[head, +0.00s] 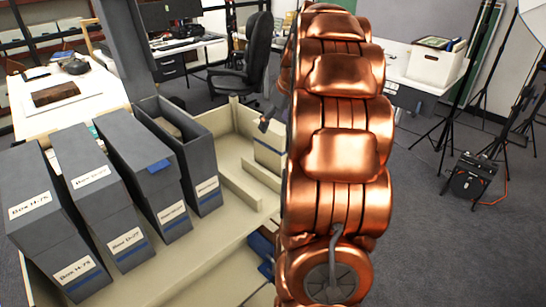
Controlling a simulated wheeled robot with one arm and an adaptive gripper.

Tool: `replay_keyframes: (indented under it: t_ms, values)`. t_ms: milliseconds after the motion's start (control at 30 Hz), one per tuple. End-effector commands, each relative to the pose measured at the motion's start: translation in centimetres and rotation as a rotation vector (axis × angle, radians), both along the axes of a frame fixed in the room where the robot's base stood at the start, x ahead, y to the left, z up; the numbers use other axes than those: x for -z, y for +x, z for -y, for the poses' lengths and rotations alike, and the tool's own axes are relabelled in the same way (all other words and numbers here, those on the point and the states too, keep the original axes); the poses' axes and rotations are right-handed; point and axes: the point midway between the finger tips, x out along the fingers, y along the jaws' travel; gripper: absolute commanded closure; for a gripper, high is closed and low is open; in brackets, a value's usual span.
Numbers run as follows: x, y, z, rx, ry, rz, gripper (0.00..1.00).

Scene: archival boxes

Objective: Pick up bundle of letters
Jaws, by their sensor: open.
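My copper-coloured arm fills the middle of the head view. A small dark grey part of my gripper (268,122) shows at the arm's left edge, above the cream tray (232,150); the rest of it is hidden behind the arm. My gripper is open, and nothing is seen held in it. I cannot clearly make out a bundle of letters. A pale block (268,152) stands in the tray just below the gripper part, partly hidden by the arm; I cannot tell what it is.
Several grey archival boxes (150,170) stand in a row at the left; the far one (178,122) is open-topped. A blue item (262,245) lies low beside the arm. A brown object (55,93) lies on a white table. Tripods stand at the right.

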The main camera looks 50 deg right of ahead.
Motion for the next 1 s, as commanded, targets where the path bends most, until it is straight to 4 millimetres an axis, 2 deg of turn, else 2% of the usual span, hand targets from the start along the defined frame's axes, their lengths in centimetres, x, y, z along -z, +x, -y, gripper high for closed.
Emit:
replay_keyframes:
  t_ms: [33, 167, 567, 800, 1000]
  values:
    - [0.2, 0.0, 0.7, 0.003, -0.004, 0.005, 0.15]
    - [0.6, 0.1, 1.3, 0.002, -0.007, 0.007, 0.15]
    - [3.9, 1.7, 1.2, 0.002, -0.003, 0.004, 0.15]
    - [6.7, 3.0, 1.3, 0.001, -0.007, 0.007, 0.15]
    - [7.4, 3.2, 1.3, 0.001, -0.008, 0.008, 0.15]
